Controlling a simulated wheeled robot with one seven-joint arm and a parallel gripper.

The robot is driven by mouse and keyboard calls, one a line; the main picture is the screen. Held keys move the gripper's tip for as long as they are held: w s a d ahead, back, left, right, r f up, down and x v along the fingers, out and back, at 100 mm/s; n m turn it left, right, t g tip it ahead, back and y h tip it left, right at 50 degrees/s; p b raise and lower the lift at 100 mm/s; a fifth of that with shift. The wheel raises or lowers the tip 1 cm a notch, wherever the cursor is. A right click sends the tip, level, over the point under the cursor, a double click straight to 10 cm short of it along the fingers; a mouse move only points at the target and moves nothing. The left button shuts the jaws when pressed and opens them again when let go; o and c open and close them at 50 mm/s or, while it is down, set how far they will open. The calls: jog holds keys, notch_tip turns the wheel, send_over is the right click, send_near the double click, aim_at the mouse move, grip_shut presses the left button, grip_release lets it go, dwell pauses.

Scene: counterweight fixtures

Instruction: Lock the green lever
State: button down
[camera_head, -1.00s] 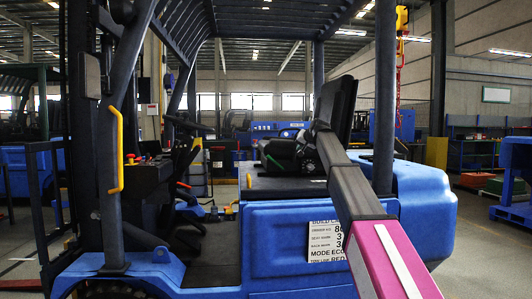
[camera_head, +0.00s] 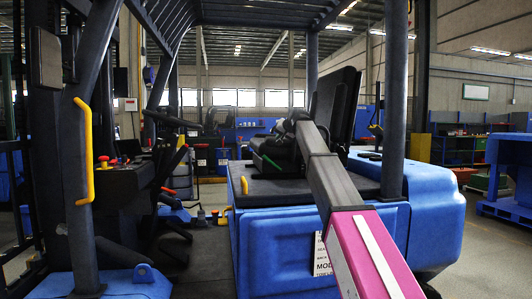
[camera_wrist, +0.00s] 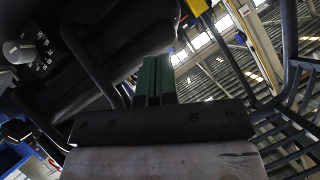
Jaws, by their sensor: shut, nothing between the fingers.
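A short bright green lever (camera_head: 272,162) lies slanted at the near side of the black seat (camera_head: 286,145), above the blue truck body. My gripper is close above the seat, at the far end of my pink and grey arm; its fingers are hard to make out in the head view. In the wrist view, two dark green fingers (camera_wrist: 155,62) stand together beyond a dark bolted bar, shut and empty. I cannot make out the lever in the wrist view, nor whether my gripper touches it.
The forklift's dark posts (camera_head: 393,100) and roof frame the cab. A yellow grab handle (camera_head: 86,150) is on the left post. The black seat back (camera_head: 338,105) rises beside my arm. Red-tipped levers (camera_head: 168,190) stand left of the seat. The footwell is open.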

aim_at(263, 154)
jog(key=shift+w, duration=0.1)
jog(key=x, duration=0.9)
jog(key=shift+w+a+f, duration=0.1)
jog(key=a+f, duration=0.1)
jog(key=f, duration=0.1)
jog(key=shift+w+a+f, duration=0.15)
jog(key=shift+a+f, duration=0.2)
jog(key=shift+f, duration=0.05)
jog(key=shift+w+a+f, duration=0.1)
jog(key=shift+a+f, duration=0.2)
jog(key=shift+f, duration=0.25)
jog(key=shift+a+f+n+h, duration=0.3)
jog(key=shift+a+f+h, duration=0.1)
jog(key=shift+a+f, duration=0.15)
jog(key=a+f+n+h, duration=0.1)
jog(key=f, duration=0.1)
jog(key=s+a+f+n+h, duration=0.1)
jog(key=f, duration=0.1)
jog(key=a+f+n+h, duration=0.1)
jog(key=f, duration=0.1)
jog(key=shift+s+a+t+h, duration=0.2)
jog(key=shift+a+t+h, duration=0.1)
jog(key=shift+a+t, duration=0.1)
jog(key=shift+s+a+f, duration=0.1)
jog(key=shift+f, duration=0.75)
